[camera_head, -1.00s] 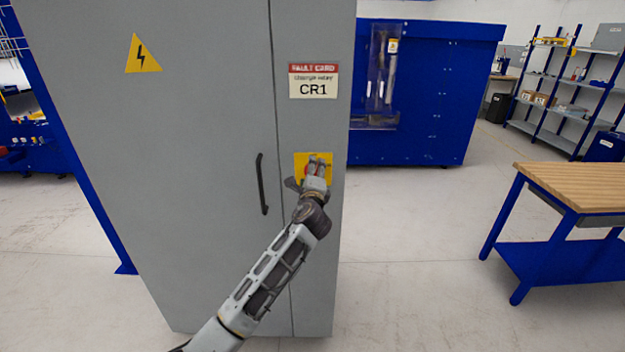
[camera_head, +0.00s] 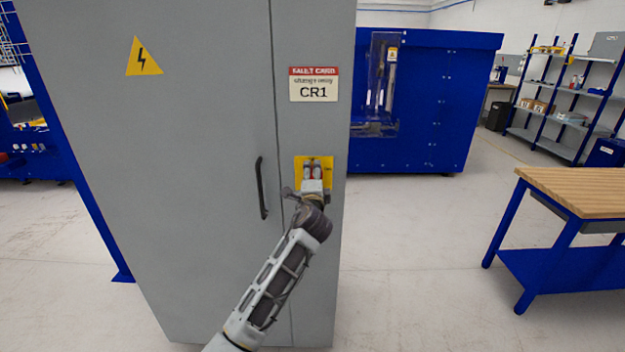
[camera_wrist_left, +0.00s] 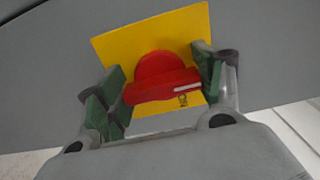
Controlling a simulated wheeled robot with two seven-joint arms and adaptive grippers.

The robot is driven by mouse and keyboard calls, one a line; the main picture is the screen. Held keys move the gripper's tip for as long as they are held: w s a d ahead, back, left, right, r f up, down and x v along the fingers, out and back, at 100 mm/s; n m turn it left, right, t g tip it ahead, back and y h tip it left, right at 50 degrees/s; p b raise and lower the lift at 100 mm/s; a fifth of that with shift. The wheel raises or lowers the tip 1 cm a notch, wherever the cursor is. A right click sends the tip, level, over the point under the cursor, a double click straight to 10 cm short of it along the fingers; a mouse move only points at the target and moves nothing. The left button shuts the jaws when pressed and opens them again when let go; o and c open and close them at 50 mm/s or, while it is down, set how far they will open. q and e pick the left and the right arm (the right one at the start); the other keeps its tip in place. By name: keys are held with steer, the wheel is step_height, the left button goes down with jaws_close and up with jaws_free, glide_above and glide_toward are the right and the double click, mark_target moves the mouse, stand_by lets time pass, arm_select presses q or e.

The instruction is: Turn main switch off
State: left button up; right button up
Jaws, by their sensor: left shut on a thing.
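The main switch is a red rotary handle (camera_wrist_left: 163,80) on a yellow plate (camera_wrist_left: 120,45), fixed to the front of the grey cabinet. In the left wrist view the red grip bar lies roughly level, slightly tilted, with a white mark at its right end. My left gripper (camera_wrist_left: 162,88) is shut on the red handle, with its green-padded fingers at the two ends of the bar. In the head view the left gripper (camera_head: 313,174) covers much of the switch, and the yellow plate shows around it (camera_head: 327,161). My right gripper is not in view.
The grey cabinet (camera_head: 190,200) has a black door handle (camera_head: 261,187) left of the switch, a warning triangle (camera_head: 144,57) and a CR1 label (camera_head: 313,84). A wooden-topped bench (camera_head: 580,190) stands at right. The floor between them is clear.

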arm_select(q)
steer(key=o, duration=1)
steer(key=shift+o, duration=0.2)
steer(key=s, duration=1.2)
